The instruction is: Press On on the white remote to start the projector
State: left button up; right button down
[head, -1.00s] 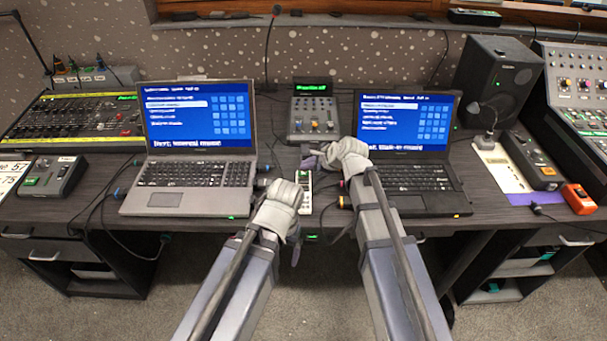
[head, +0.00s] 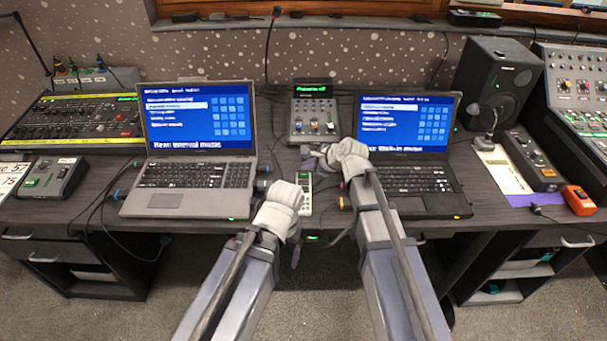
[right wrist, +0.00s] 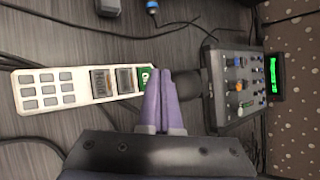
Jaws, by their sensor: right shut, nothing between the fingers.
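The white remote (head: 305,190) lies on the desk between the two laptops. In the right wrist view the remote (right wrist: 65,92) shows grey keys, two dark labelled buttons and a green On button (right wrist: 148,77) at its end. My right gripper (head: 313,161) is shut and empty. In the right wrist view its purple fingertips (right wrist: 160,73) are at the edge of the green button and hide part of it. I cannot tell whether they touch it. My left gripper (head: 296,257) hangs low at the desk's front edge, its jaw opening unclear.
A small fader box (head: 314,112) with a green display stands behind the remote. The left laptop (head: 165,200) and right laptop (head: 440,205) flank it, both screens lit blue. Cables lie on the desk around the remote.

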aim_at(307, 176)
jog(key=shift+f, duration=0.1)
dwell(0.7)
jog(key=shift+f+b, duration=0.3)
jog(key=shift+b, duration=0.15)
jog(key=shift+f+b, duration=0.3)
jog(key=shift+f, duration=0.05)
dwell(0.4)
jog(key=shift+r, duration=0.2)
jog(key=shift+r+p, duration=0.55)
jog(key=shift+p, duration=0.2)
jog(key=shift+r, duration=0.15)
notch_tip(307, 176, up, 5)
jog(key=p, duration=0.5)
